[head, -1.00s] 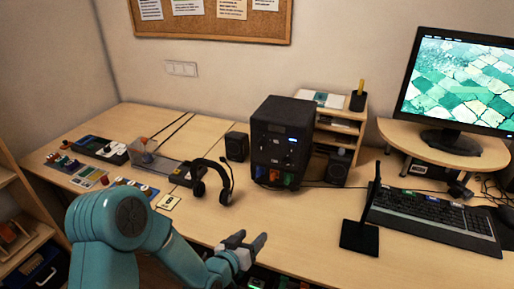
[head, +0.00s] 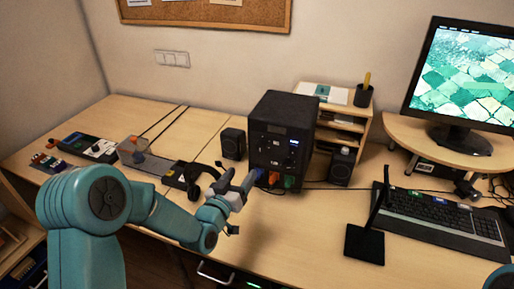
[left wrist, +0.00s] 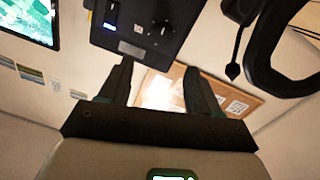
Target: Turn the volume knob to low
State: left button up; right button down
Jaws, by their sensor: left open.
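No volume knob can be made out for certain. A small pale spot shows on the front of the right black speaker (head: 341,166), but it is too small to read. A left black speaker (head: 233,144) stands on the other side of the tall black box (head: 282,125), whose front has small dark round parts and a blue light. My left gripper (head: 238,180) is open and empty above the desk, in front of the left speaker and the box. In the left wrist view its spread fingers (left wrist: 157,68) have nothing between them. My right gripper is out of view.
A black stand (head: 365,244), a keyboard (head: 440,222) and a monitor (head: 465,80) are to the right. The desk (head: 295,235) is clear in front of the box.

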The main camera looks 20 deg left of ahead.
aim_at(260, 147)
pick_arm(q)
jog(key=w+p, duration=0.1)
jog(key=w, duration=0.7)
jog(key=w+d+p, duration=0.1)
jog(key=w, duration=0.3)
jog(key=shift+w+d+p, duration=0.1)
jog(key=shift+w+p, duration=0.2)
jog(key=shift+w, duration=0.05)
jog(key=c, duration=1)
jog(key=shift+c, duration=0.2)
